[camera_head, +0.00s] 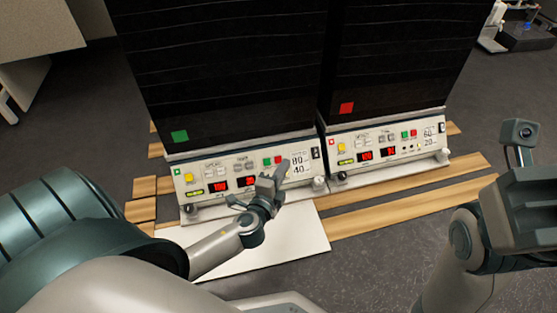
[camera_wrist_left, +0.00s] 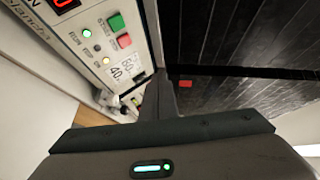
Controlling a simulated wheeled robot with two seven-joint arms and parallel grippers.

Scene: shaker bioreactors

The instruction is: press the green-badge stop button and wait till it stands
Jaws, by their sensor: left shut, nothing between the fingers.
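The left shaker unit has a green badge (camera_head: 180,137) on its dark front. Its white control panel (camera_head: 215,170) carries a green button (camera_head: 267,162) and a red stop button (camera_head: 279,160). In the left wrist view the green start button (camera_wrist_left: 116,22) and red stop button (camera_wrist_left: 124,41) show clear of the fingers. A green lamp is lit by the RUN label. My left gripper (camera_head: 284,170) is shut and empty, its tip close in front of the panel near the red button; I cannot tell contact. In the left wrist view its fingers (camera_wrist_left: 159,90) are together.
A second unit with a red badge (camera_head: 346,108) and its own panel (camera_head: 385,143) stands close on the right. Wooden slats (camera_head: 400,205) and a white board (camera_head: 290,245) lie in front. My right arm is at the right edge, its fingers unseen.

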